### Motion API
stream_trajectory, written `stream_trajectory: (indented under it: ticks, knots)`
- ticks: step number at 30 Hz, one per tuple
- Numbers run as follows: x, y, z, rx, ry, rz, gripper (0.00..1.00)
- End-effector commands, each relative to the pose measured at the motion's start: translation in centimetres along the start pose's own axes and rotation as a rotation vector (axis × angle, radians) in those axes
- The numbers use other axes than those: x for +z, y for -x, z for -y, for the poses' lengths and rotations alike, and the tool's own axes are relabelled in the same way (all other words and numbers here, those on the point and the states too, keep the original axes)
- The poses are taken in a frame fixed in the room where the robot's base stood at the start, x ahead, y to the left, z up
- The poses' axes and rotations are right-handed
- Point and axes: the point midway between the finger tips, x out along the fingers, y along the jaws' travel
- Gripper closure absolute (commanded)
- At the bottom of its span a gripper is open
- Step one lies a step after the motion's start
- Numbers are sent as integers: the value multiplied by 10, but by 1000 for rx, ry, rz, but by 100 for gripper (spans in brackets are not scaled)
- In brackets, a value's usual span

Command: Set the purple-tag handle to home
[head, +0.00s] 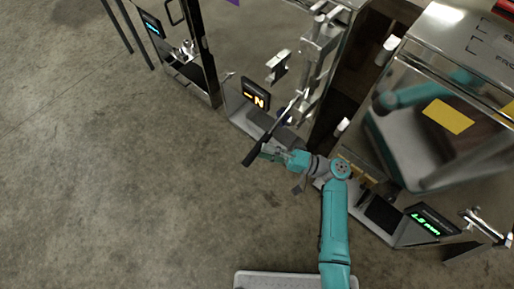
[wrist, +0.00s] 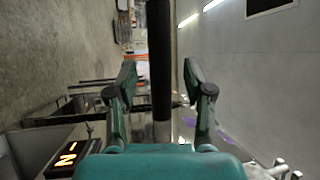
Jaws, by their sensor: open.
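The handle (head: 265,138) is a lever with a black grip, sticking out at a slant from the front of the middle steel trailer. The purple tag (head: 232,2) on that trailer's panel is cut by the top edge of the head view. My gripper (head: 268,154) is at the black grip's outer part. In the wrist view, the black grip (wrist: 161,60) stands upright between the two fingers of my gripper (wrist: 160,85), with gaps on both sides. The fingers are open. An orange display (head: 256,95) beside the handle also shows in the wrist view (wrist: 66,157).
A right trailer (head: 400,80) has a yellow tag (head: 447,116) and a green display (head: 430,222). A left unit has a blue display (head: 152,25). Latch rods (head: 318,50) rise above the handle. The concrete floor (head: 110,170) to the left is clear.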

Motion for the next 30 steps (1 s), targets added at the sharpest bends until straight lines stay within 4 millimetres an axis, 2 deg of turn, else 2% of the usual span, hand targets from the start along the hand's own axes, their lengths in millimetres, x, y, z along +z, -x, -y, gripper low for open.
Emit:
stream_trajectory:
  ticks: [3, 7, 19, 25, 30]
  knots:
    - [1, -17, 0, 0, 0, 3, 48]
    - [0, -28, 0, 0, 0, 2, 48]
    - [0, -34, 0, 0, 0, -1, 48]
    - [0, -34, 0, 0, 0, -1, 98]
    - [0, -34, 0, 0, 0, -1, 100]
